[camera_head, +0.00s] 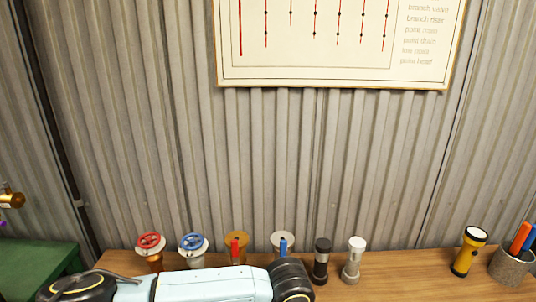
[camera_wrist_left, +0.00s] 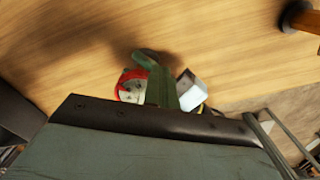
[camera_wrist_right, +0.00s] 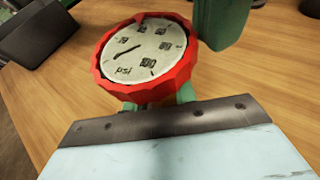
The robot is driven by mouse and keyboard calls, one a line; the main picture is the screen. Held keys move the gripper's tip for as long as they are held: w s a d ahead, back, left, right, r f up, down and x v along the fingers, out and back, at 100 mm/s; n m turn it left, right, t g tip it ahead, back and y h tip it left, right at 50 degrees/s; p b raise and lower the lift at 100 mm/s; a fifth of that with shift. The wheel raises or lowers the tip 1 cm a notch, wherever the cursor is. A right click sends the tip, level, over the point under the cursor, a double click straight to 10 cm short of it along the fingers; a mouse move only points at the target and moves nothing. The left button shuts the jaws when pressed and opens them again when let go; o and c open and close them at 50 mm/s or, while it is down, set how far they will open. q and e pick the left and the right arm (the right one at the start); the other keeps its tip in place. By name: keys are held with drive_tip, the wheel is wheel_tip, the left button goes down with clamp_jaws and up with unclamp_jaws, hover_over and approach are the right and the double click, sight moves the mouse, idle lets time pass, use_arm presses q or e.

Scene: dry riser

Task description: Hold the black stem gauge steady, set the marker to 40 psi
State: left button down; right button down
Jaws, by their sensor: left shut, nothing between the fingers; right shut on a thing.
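A round gauge with a red bezel and a white dial marked psi (camera_wrist_right: 140,55) fills the top of the right wrist view. Its needle points to the lower left, a small red tab stands at the top of the rim, and its numbers are blurred. My right gripper (camera_wrist_right: 183,93) is shut beneath the dial, gripping the gauge; its stem is hidden. The gauge also shows partly in the left wrist view (camera_wrist_left: 131,88). My left gripper (camera_wrist_left: 152,72) is shut and empty, beside the gauge's rim; I cannot tell whether it touches. The head view shows neither gripper nor this gauge.
On the wooden bench stand a red valve (camera_head: 150,243), a blue valve (camera_head: 192,244), a black-topped fitting (camera_head: 321,260), a white-topped fitting (camera_head: 354,260), a flashlight (camera_head: 469,251) and a pen cup (camera_head: 511,267). A chart (camera_head: 340,75) hangs behind.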

use_arm(q)
drive_tip(key=shift+f, duration=0.1)
use_arm(e)
drive_tip(key=shift+w+d+r, duration=0.1)
drive_tip(key=shift+w+d, duration=0.1)
drive_tip(key=shift+s+a, duration=0.1)
drive_tip(key=shift+a, duration=0.05)
use_arm(q)
wheel_tip(320, 180, up, 6)
drive_tip(key=shift+w+d, duration=0.25)
idle(0.3)
use_arm(e)
drive_tip(key=c, duration=1)
unclamp_jaws()
drive_tip(key=shift+c, duration=0.2)
